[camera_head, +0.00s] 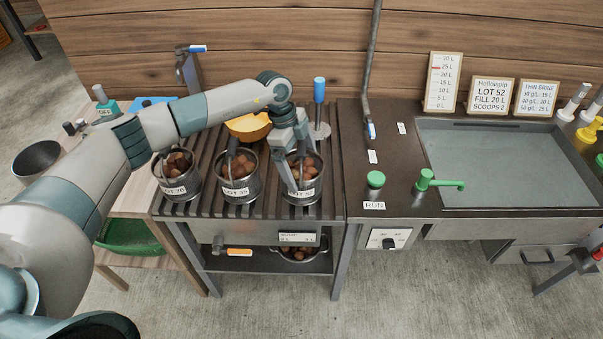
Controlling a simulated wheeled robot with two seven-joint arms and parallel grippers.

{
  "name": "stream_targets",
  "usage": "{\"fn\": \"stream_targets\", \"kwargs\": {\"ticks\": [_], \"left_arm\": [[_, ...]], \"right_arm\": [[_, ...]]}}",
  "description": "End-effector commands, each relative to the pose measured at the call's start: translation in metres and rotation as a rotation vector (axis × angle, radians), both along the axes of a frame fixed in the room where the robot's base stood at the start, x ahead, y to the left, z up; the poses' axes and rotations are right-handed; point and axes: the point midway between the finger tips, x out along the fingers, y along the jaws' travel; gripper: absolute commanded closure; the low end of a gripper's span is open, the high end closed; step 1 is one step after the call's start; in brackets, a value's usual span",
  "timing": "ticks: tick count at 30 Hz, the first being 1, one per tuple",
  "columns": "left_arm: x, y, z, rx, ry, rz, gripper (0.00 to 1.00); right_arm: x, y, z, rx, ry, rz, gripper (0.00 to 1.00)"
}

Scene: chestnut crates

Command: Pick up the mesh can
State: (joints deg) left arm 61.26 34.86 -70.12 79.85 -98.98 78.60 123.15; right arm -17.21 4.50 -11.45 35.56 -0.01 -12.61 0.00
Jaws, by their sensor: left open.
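Three metal cans of brown chestnuts stand in a row on the slatted bench: the LOT 70 can (178,188), the LOT 35 can (240,181) and the LOT 52 can (316,186). Each has a white label on its front. I cannot tell which one is meant by the mesh can, or make out mesh. My left gripper (291,178) is open, pointing down at the LOT 52 can. Its fingers overlap that can's mouth and left side and hide part of the chestnuts. I cannot tell whether they touch it. My right gripper is not seen.
A yellow bowl (250,127) sits behind the cans, and a blue-handled tool (319,92) stands behind the LOT 52 can. To the right are a green knob (375,180), a green tap (440,182) and a wide basin (500,208). A pot of chestnuts (298,257) is on the lower shelf.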

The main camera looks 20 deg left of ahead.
Motion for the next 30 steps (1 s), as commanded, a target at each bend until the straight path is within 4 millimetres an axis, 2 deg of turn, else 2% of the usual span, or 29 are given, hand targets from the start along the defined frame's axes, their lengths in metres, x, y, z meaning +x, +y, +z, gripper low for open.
{"fn": "stream_targets", "kwargs": {"ticks": [9,14,15,25,30], "left_arm": [[0.000,0.000,0.000,0.000,0.000,0.000,0.00],[0.000,0.000,0.000,0.000,0.000,0.000,0.38],[0.000,0.000,0.000,0.000,0.000,0.000,0.42],[0.001,0.000,0.004,-0.002,-0.003,-0.001,0.42],[0.001,0.000,0.013,-0.002,-0.004,-0.002,0.42]], "right_arm": [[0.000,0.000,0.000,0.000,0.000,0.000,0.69],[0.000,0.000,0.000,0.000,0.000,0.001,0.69],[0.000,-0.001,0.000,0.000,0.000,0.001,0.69],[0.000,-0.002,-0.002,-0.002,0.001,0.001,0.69],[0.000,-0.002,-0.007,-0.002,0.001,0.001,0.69]]}}
